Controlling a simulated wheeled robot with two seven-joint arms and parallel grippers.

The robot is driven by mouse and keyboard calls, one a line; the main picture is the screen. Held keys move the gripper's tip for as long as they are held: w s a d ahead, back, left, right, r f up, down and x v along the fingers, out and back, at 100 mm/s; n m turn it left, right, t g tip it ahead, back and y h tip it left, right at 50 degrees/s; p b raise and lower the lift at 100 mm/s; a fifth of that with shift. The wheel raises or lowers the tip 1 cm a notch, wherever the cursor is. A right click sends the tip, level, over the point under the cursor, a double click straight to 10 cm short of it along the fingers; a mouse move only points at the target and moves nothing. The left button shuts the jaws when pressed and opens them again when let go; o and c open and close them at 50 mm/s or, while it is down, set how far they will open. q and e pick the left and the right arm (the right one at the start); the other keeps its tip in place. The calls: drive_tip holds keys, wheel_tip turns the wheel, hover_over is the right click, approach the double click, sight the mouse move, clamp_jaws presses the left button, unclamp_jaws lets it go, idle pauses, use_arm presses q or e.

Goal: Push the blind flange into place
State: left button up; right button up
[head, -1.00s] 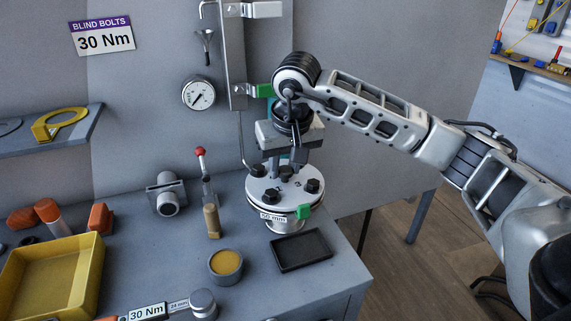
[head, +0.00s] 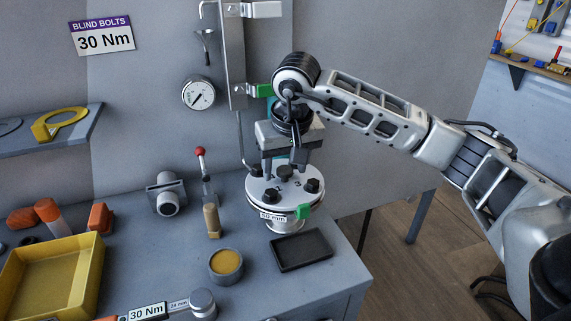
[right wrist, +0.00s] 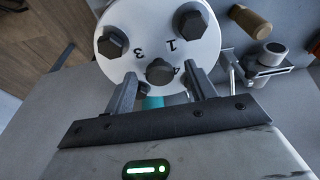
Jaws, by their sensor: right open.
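The blind flange (head: 272,197) is a round white plate with black hex bolts and stamped numbers, on top of a short pipe stub at the bench's right end. It looks seated, but I cannot tell whether a gap is left under it. In the right wrist view the flange (right wrist: 150,35) fills the top, with a bolt (right wrist: 159,72) between my fingers. My right gripper (head: 284,166) points down just over the flange, its fingers open on either side of this bolt. I cannot tell whether they touch the plate. My left gripper is out of view.
A green tag (head: 303,211) hangs at the flange's rim. A black tray (head: 301,250) and a round tin (head: 225,264) stand in front. A red-knobbed lever (head: 201,153) and a pressure gauge (head: 199,93) are to the left. A yellow bin (head: 88,290) is at far left.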

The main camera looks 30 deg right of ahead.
drive_tip(key=shift+p+v, duration=1)
drive_tip(key=shift+v, duration=0.6)
drive_tip(key=shift+p+v, duration=0.6)
drive_tip(key=shift+v, duration=0.3)
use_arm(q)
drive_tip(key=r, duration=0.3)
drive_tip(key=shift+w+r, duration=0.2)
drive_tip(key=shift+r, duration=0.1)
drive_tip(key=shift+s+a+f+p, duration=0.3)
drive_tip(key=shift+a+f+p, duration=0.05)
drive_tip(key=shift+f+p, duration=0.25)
use_arm(e)
drive_tip(key=v, duration=1.6)
